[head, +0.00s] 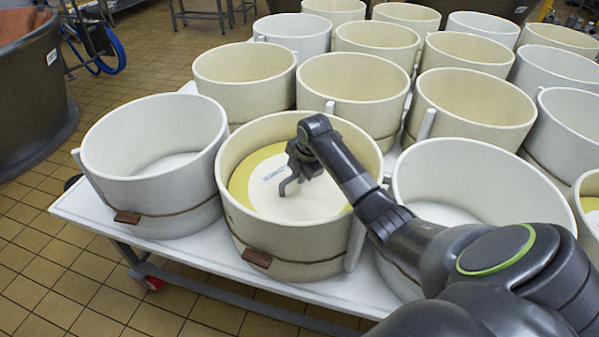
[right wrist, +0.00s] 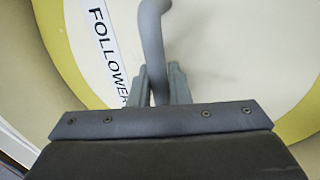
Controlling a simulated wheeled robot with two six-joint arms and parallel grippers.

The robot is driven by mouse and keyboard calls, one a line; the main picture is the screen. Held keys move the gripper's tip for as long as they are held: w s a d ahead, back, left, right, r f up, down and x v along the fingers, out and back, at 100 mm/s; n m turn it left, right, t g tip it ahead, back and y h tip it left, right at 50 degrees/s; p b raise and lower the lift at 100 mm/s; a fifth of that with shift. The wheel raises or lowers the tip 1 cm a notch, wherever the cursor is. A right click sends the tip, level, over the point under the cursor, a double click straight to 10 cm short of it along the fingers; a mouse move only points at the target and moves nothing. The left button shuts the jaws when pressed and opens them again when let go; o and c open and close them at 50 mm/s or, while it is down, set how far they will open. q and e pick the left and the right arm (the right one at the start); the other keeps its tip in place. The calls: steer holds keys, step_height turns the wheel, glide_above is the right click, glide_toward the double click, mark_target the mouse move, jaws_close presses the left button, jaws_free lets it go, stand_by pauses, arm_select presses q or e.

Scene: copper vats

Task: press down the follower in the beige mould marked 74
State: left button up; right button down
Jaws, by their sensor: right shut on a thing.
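A beige mould (head: 285,228) stands at the front edge of the white table, with a brown tag on its front; I cannot read a number. Inside lies a pale round follower (head: 312,204) with a white label, which reads FOLLOWER in the right wrist view (right wrist: 108,55). A yellow ring (head: 240,182) shows around it, below the mould's rim. A bent grey handle (head: 286,186) rises from the follower. My right gripper (head: 299,164) reaches into the mould from above and is shut on this handle, which shows between its fingers in the right wrist view (right wrist: 154,45). My left gripper is out of view.
A white mould (head: 158,207) stands close on the left and another (head: 500,190) on the right, under my arm. Several beige and white moulds crowd the table (head: 215,255) behind. A large dark vat (head: 35,95) stands at the far left; tiled floor lies between.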

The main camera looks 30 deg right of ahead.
steer(key=shift+s+a+f, duration=0.15)
steer(key=shift+s+f, duration=0.1)
steer(key=shift+f, duration=0.1)
steer(key=c, duration=1.3)
jaws_free()
steer(key=shift+w, duration=0.1)
steer(key=shift+c, duration=0.2)
steer(key=shift+o, duration=0.3)
steer(key=shift+r, duration=0.15)
steer(key=shift+w, duration=0.1)
steer(key=shift+r, duration=0.1)
steer(key=p+v, duration=0.1)
steer(key=v, duration=1.6)
steer(key=shift+d+r, duration=0.15)
steer(key=shift+d, duration=0.1)
